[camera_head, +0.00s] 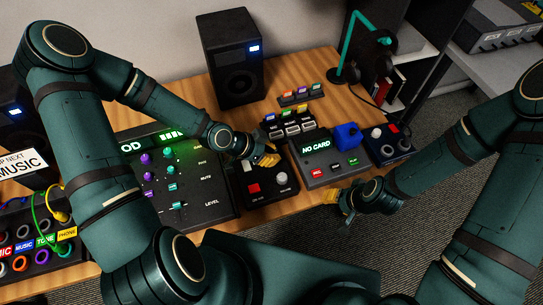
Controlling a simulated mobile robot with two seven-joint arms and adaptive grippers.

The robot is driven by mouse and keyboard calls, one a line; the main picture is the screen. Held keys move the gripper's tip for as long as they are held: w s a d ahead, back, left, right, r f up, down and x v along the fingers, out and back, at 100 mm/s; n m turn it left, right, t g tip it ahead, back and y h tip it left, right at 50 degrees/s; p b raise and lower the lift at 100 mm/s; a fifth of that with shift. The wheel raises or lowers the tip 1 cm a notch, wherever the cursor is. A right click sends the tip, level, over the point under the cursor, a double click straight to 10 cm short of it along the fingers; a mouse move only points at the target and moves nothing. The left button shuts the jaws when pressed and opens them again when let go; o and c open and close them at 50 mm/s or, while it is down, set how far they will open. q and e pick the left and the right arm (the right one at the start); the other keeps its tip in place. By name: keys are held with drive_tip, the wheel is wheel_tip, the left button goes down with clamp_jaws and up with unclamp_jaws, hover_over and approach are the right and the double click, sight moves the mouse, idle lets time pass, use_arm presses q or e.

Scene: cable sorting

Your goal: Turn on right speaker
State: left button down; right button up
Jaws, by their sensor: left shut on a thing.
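The right speaker (232,62) is a black box standing upright at the back of the wooden desk, with a lit blue light on its front. My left gripper (267,160) has yellow fingertips and is at the back edge of a small black control box (258,198) with a red button and a pale round knob. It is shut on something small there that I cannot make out. It is in front of and below the speaker, apart from it. My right gripper (346,208) is over the desk's front edge, near the card device; its finger opening is unclear.
A mixer (212,208) with sliders is left of the control box. A grey device (330,165) reading NO CARD and a dark blue box (391,150) are right. Another speaker (12,128) with a blue light is at far left. A headphone stand (347,48) is behind.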

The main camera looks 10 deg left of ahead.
use_arm(q)
drive_tip(key=s+p+v, duration=0.1)
drive_tip(key=p+v, duration=0.1)
drive_tip(key=v, duration=0.6)
drive_tip(key=shift+d+p, duration=0.25)
drive_tip(key=shift+p, duration=0.1)
use_arm(e)
drive_tip(key=r, duration=0.1)
drive_tip(key=w+r, duration=0.1)
drive_tip(key=shift+d+r, duration=0.2)
drive_tip(key=shift+r, duration=0.2)
use_arm(q)
drive_tip(key=shift+s, duration=0.1)
